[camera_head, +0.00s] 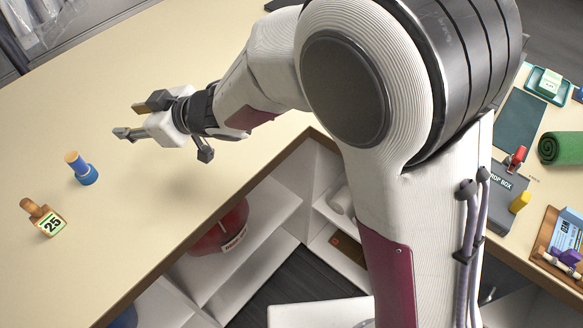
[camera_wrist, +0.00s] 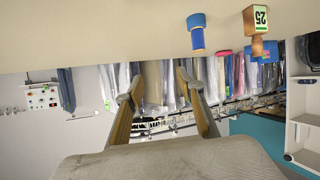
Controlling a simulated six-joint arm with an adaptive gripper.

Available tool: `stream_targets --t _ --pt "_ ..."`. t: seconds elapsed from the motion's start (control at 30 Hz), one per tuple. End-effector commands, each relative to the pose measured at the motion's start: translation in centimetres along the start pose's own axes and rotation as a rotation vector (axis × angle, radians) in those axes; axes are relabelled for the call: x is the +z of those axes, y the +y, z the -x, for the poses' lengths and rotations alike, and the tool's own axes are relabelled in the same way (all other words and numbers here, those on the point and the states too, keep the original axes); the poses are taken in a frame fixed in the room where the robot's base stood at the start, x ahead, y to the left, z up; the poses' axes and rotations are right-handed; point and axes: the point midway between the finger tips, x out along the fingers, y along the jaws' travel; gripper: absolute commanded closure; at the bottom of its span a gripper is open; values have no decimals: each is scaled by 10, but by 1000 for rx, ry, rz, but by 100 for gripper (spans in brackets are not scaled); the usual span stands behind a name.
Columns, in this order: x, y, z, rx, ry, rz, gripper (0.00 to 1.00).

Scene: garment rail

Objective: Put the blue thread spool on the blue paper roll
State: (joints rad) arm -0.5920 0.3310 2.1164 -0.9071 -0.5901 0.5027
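On the left of the beige table, in the head view, stands a narrow blue piece with a tan top, apparently the blue thread spool (camera_head: 76,162). It sits upright on a wider blue piece, apparently the blue paper roll (camera_head: 88,178). In the wrist view the narrow blue spool (camera_wrist: 197,39) and the wider blue roll (camera_wrist: 196,20) show in line, touching. My gripper (camera_head: 130,120) is open and empty, above the table to the upper right of the two and apart from them. In the wrist view its fingers (camera_wrist: 160,82) are spread with nothing between them.
A wooden-handled block marked 25 (camera_head: 45,220) lies left of the blue pieces. Shelves under the table hold a red item (camera_head: 220,230). On the right surface are a green roll (camera_head: 563,148), a drop box (camera_head: 495,188) and a yellow item (camera_head: 520,202). The table's (camera_head: 170,210) middle is clear.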

Motion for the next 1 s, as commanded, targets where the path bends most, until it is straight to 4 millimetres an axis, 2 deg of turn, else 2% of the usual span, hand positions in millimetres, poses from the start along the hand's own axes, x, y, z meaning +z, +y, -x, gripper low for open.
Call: stream_targets --t 0.03,0.2,0.4,0.5,0.73,0.87,1.0 --pt "-3 18 14 53 -10 -5 62" --pt "-1 70 64 225 -67 -38 62" --pt "9 117 130 405 -142 -96 62" --pt "18 133 165 485 -183 -133 62" --pt "42 152 247 640 -279 -237 62" --pt "59 151 291 710 -334 -306 62" --pt "78 142 334 768 -391 -387 62"
